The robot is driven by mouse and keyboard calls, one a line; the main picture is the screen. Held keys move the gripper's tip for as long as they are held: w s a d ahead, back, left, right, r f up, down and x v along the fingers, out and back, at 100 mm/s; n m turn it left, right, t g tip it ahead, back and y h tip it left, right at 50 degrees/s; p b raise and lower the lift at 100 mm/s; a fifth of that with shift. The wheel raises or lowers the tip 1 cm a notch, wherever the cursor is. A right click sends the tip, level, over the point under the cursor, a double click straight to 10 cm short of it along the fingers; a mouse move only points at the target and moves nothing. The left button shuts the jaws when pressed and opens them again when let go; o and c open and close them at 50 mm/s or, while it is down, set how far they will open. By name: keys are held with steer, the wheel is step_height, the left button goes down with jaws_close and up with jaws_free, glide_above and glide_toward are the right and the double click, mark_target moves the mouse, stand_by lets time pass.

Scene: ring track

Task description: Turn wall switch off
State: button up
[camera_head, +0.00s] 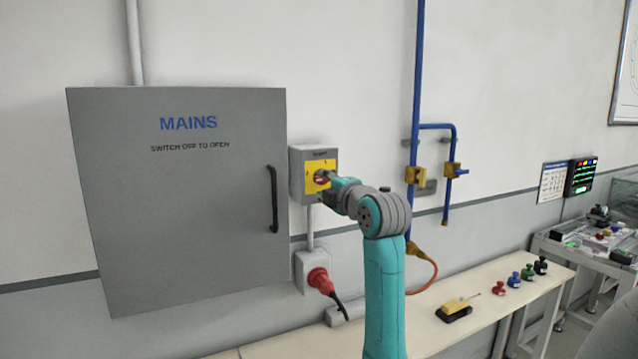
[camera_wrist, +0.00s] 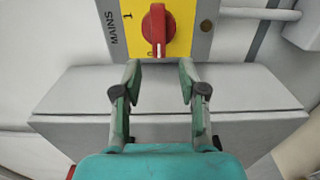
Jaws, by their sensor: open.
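The wall switch is a grey box (camera_head: 297,174) with a yellow plate and a red rotary knob, mounted just right of the grey MAINS cabinet (camera_head: 185,255). In the wrist view, the red knob (camera_wrist: 157,28) sits on the yellow plate (camera_wrist: 184,12). Its handle ridge runs up and down in that picture, and a "1" is printed left of it. My gripper (camera_wrist: 160,70) is open and empty, its fingers apart just below the knob in the wrist view, with no clear contact. In the head view, my arm's end partly covers the knob.
The cabinet's black handle (camera_head: 273,199) is beside the switch. A red plug (camera_head: 319,280) sits in a socket below. Blue pipes (camera_head: 417,90) with yellow valves run to the right. A bench (camera_head: 480,312) below holds a yellow device (camera_head: 455,309) and several coloured knobs.

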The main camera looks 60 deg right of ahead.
steer(key=v, duration=0.7)
steer(key=shift+s, duration=0.3)
steer(key=shift+a, duration=0.1)
steer(key=w+a+f+m+y, duration=0.1)
steer(key=w+a+f+m, duration=0.1)
steer(key=a+f, duration=0.5)
steer(key=w+a+f+m+y, duration=0.1)
steer(key=a+f+m, duration=0.15)
steer(key=f, duration=0.85)
steer(key=w+a+f+m+y, duration=0.1)
steer(key=w+a+f, duration=0.1)
steer(key=a+f, duration=0.5)
steer(key=s+a+f+m+y, duration=0.1)
steer(key=s+a+f, duration=0.15)
steer(key=f, duration=0.35)
steer(key=s+a+f+m, duration=0.1)
steer(key=s+a+f, duration=0.1)
steer(key=a+f, duration=0.25)
steer(key=s+a+f+m+y, duration=0.2)
steer(key=s+a+f+m, duration=0.1)
steer(key=s+a+f, duration=0.9)
steer(key=s+a+r+y, duration=0.1)
steer(key=s+a, duration=0.2)
steer(key=s, duration=0.6)
steer(key=s+a+r+m+y, duration=0.1)
steer(key=s+a+y, duration=0.1)
steer(key=s, duration=0.8)
steer(key=shift+a+y, duration=0.3)
steer(key=shift+a, duration=0.35)
